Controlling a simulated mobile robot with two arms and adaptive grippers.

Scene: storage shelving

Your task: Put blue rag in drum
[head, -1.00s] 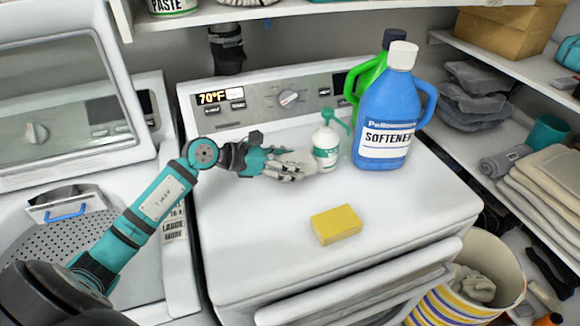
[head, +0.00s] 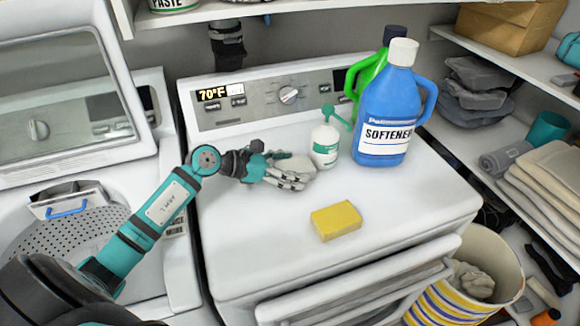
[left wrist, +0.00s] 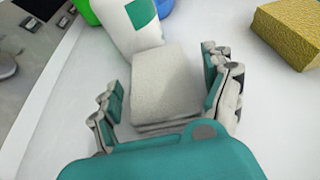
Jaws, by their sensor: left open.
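I see no clearly blue rag. A whitish, folded, cloth-like pad (left wrist: 166,84) lies on the white machine top (head: 245,240) in the left wrist view. It shows only as a pale patch in the head view, partly hidden by my fingers. My left gripper (head: 288,175) is open, low over the machine top, with its fingers on either side of the pad in the left wrist view (left wrist: 165,78). Whether they touch it I cannot tell. A perforated metal drum (head: 75,238) shows in the open washer at the left. My right gripper is not in view.
A white pump bottle (head: 325,147) stands just beyond my left gripper, and a blue softener jug (head: 384,118) and a green jug (head: 368,75) behind it. A yellow sponge (head: 336,221) lies nearer the front. A striped basket (head: 440,300) is at lower right.

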